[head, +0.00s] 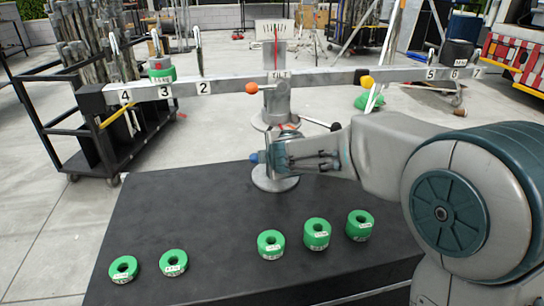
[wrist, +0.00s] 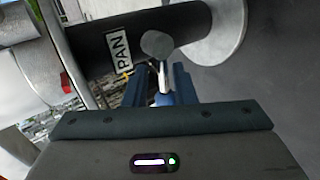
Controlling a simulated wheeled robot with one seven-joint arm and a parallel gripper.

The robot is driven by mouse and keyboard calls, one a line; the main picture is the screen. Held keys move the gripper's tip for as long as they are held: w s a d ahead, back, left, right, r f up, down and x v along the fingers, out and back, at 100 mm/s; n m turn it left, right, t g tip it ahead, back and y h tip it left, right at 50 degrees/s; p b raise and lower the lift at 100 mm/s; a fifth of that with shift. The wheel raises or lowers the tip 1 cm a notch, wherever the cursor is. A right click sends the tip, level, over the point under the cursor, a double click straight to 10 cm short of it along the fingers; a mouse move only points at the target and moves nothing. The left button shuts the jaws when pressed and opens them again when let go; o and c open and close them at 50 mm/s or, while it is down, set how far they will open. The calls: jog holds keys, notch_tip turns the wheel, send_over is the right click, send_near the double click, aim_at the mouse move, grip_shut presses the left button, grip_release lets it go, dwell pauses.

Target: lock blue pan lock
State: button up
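The blue pan lock knob (head: 254,158) sticks out to the left of the central post, low above its round base. My gripper (head: 280,154) is at the post just right of this knob and points left. In the wrist view my gripper's blue fingers (wrist: 161,82) stand apart, with a thin metal rod (wrist: 164,84) showing between them. A round grey end piece (wrist: 158,44) is just beyond the fingertips, beside the dark column with the PAN label (wrist: 117,50). Whether the fingers touch the rod is not clear.
The long numbered beam (head: 225,86) crosses above my gripper, with an orange knob (head: 251,87) and a yellow knob (head: 367,80). Several green ring weights (head: 316,234) lie on the black platform (head: 205,215). A dark cart (head: 85,130) stands at left.

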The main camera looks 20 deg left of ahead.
jog(key=shift+o, duration=0.3)
jog(key=p+v, duration=0.5)
jog(key=v, duration=0.9)
jog(key=shift+f, duration=0.15)
